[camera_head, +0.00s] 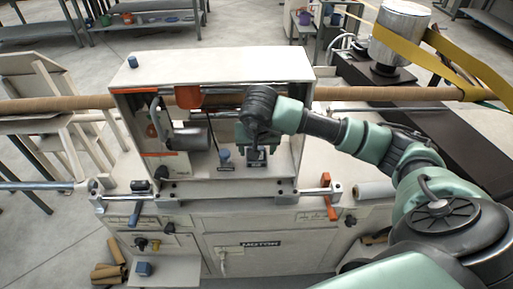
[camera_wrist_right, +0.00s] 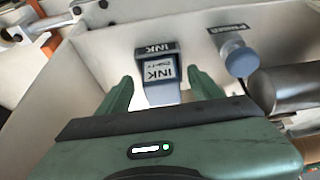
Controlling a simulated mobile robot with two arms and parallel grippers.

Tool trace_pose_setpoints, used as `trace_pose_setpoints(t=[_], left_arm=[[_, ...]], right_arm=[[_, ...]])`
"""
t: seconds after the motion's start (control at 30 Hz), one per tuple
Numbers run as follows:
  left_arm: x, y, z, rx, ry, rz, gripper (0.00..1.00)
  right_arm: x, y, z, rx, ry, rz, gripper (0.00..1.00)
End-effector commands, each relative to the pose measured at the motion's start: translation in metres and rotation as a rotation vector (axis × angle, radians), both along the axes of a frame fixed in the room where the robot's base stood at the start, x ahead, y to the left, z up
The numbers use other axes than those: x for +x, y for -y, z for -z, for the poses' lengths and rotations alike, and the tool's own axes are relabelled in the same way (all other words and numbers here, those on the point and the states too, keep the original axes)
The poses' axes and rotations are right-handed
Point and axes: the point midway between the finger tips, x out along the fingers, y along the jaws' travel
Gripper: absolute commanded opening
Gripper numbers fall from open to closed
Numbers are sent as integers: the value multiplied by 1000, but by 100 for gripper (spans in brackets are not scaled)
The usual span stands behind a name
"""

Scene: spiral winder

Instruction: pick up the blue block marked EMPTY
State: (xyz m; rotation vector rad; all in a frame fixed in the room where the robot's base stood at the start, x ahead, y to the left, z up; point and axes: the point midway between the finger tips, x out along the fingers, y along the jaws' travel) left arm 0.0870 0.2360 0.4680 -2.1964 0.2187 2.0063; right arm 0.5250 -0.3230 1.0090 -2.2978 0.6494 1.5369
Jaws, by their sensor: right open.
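A blue-grey block (camera_wrist_right: 160,92) with a white label reading INK, and a smaller line that seems to read EMPTY, sits in the machine's open compartment in the right wrist view. A dark INK sign (camera_wrist_right: 155,48) is just above it. In the head view the block (camera_head: 256,158) is partly hidden under my right gripper (camera_head: 256,145). In the wrist view, my right gripper (camera_wrist_right: 160,80) is open, with a green finger on each side of the block and gaps visible. My left gripper is not in view.
A blue round knob (camera_wrist_right: 238,60) stands right of the block in the wrist view, near a metal cylinder (camera_wrist_right: 285,88). The compartment walls (camera_head: 296,150) are close around my right arm.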

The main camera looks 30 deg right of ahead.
Motion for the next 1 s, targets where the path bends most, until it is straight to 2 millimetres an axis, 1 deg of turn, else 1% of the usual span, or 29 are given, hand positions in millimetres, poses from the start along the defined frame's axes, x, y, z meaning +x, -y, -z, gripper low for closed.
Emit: trace_pose_setpoints(t=[0.2,0.23,0.27,0.3,0.37,0.4,0.47,0.77,1.0], left_arm=[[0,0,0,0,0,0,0],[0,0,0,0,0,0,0],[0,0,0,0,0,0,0],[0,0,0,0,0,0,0],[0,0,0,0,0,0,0],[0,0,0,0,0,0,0],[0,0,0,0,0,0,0],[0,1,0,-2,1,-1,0],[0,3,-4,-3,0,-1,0]], right_arm=[[1,0,2,2,1,-1,65],[1,0,2,2,1,-1,63],[1,0,2,2,1,-1,54],[1,0,2,2,1,-1,43],[1,0,2,2,1,-1,26],[1,0,2,2,1,-1,15],[1,0,2,2,1,-1,0],[1,0,0,1,2,0,0],[1,4,-10,0,4,5,0]])
